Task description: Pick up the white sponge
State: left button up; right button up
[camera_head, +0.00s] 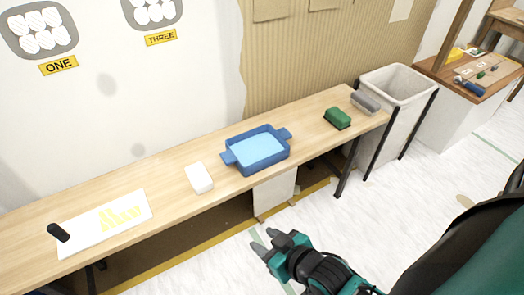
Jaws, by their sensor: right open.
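The white sponge (199,178) is a small white block lying on the long wooden table, just left of the blue tray. My right gripper (266,243) is in front of the table, over the floor, below and to the right of the sponge in the picture. Its dark fingers are apart and nothing shows between them. It does not touch the sponge. My left gripper is not in view.
The long table (165,174) also holds a blue tray (229,158) with handles, a green block (337,118), a grey roller-like object (365,102), a white sheet (80,234) with yellow marks and a black object (58,232). A white bin (393,98) stands at the right end.

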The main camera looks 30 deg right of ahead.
aim_at(201, 180)
jog(key=i+l+u, duration=0.25)
jog(key=i+l, duration=0.15)
jog(key=i+l+u, duration=0.3)
jog(key=i+l, duration=0.2)
